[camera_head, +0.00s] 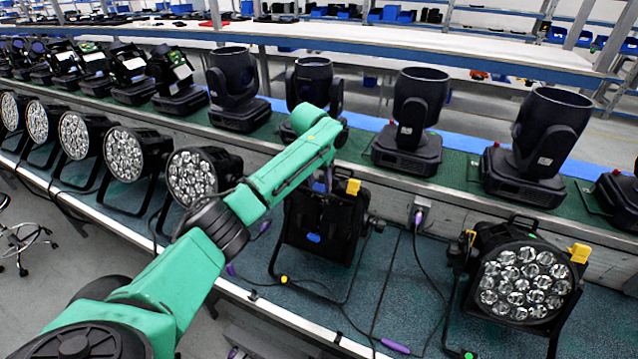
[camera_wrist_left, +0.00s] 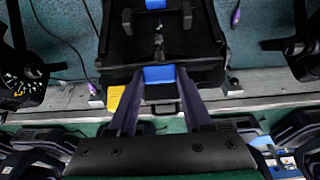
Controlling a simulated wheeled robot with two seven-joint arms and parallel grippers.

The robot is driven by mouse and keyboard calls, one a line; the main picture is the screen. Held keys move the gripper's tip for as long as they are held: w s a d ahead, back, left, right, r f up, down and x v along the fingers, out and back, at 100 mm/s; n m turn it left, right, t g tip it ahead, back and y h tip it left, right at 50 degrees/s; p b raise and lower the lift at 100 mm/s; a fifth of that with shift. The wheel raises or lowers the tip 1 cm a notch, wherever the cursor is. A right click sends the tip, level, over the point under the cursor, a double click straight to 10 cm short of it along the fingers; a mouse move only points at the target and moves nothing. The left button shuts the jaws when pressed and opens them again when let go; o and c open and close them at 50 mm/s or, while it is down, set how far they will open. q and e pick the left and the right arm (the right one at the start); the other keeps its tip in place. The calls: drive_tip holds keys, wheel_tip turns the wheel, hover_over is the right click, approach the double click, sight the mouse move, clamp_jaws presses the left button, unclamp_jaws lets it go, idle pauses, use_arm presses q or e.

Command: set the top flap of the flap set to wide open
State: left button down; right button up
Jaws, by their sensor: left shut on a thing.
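The flap set is on the black lamp (camera_head: 318,225) in the middle of the front row. Its front carries a blue tab (camera_head: 313,238), and a yellow tab (camera_head: 352,187) stands at its upper right. My left gripper (camera_head: 326,181) is at the lamp's top, partly hidden by my green arm. In the left wrist view its two dark fingers (camera_wrist_left: 160,76) are shut on the blue tab (camera_wrist_left: 158,74) at the top flap's edge. The yellow tab (camera_wrist_left: 115,101) shows beside the left finger. The flap's exact angle is hard to tell. My right gripper is not in view.
A similar lamp (camera_head: 520,282) with a lit-looking lens face stands to the right. Another round lamp (camera_head: 193,176) stands close on the left. Black moving-head lamps (camera_head: 408,120) line the raised shelf behind. Purple-ended cables (camera_head: 396,346) lie on the teal bench.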

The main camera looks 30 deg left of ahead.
use_arm(q)
drive_tip(key=shift+c, duration=1.6)
unclamp_jaws()
drive_tip(key=shift+r, duration=0.1)
drive_tip(key=shift+r, duration=0.3)
drive_tip(key=b+v, duration=0.3)
drive_tip(key=v, duration=1.1)
drive_tip(key=shift+s, duration=0.15)
drive_tip(key=shift+f, duration=0.1)
